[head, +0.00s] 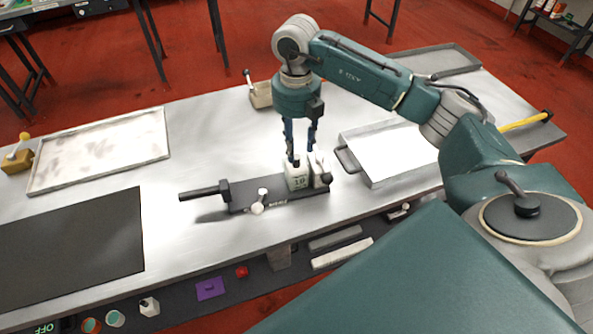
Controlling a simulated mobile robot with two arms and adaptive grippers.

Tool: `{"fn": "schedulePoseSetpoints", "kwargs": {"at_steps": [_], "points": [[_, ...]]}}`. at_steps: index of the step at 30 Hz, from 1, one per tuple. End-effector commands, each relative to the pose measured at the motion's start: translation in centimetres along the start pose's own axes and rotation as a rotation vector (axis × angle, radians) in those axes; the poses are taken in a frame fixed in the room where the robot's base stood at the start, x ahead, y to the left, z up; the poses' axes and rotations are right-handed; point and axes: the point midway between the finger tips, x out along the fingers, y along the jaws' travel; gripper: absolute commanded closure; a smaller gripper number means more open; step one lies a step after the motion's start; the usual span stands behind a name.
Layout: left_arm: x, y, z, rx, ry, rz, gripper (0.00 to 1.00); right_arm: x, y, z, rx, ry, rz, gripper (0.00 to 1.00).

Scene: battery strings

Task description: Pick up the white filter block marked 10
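The white filter block marked 10 (298,183) stands upright on a black fixture (247,194) near the middle of the table. My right gripper (302,156) points straight down over the block, its two dark blue fingers apart with a gap between them. Its tips are at about the height of the block's top. I cannot tell whether they touch it. A second pale piece (319,174) stands close to the block's right side, partly behind the right finger. My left gripper is not in view.
The fixture has a black handle at left and a white knob (257,206) in front. A grey tray (385,160) lies close at right. A tan box (262,95) stands behind. A shallow tray (33,187) and black mat (70,245) lie left; bare table lies between.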

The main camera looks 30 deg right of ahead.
Motion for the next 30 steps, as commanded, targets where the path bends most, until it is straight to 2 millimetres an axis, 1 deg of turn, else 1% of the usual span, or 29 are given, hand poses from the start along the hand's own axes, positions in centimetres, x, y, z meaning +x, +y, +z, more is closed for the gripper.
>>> {"fn": "schedulePoseSetpoints", "kwargs": {"at_steps": [5,9,13,16,22,24,26,27,28,30], "points": [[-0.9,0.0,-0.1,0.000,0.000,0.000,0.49,1.2,-0.1,0.3,0.000,0.005,0.000,0.61],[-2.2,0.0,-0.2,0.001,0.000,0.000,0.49,3.3,-0.2,1.0,-0.001,0.005,-0.001,0.61],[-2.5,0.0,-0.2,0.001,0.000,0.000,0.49,5.0,-0.1,1.0,-0.002,0.002,0.001,0.61],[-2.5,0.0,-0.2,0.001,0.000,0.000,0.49,5.5,-0.2,1.0,-0.002,0.001,0.001,0.61],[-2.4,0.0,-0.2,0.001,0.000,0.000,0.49,5.6,-0.1,1.0,-0.002,0.000,0.002,0.61],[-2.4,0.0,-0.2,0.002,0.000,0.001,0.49,5.6,-0.1,1.0,-0.002,0.000,0.002,0.75],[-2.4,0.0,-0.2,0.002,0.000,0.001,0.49,5.6,-0.1,1.0,-0.002,0.000,0.002,0.87],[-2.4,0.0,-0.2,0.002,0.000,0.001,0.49,5.6,-0.1,1.0,-0.002,0.000,0.002,0.95],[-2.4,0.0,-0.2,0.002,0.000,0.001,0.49,5.6,-0.1,1.0,-0.002,0.000,0.002,1.00],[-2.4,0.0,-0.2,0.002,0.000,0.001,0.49,5.6,-0.1,1.0,-0.002,0.000,0.002,1.00]]}}
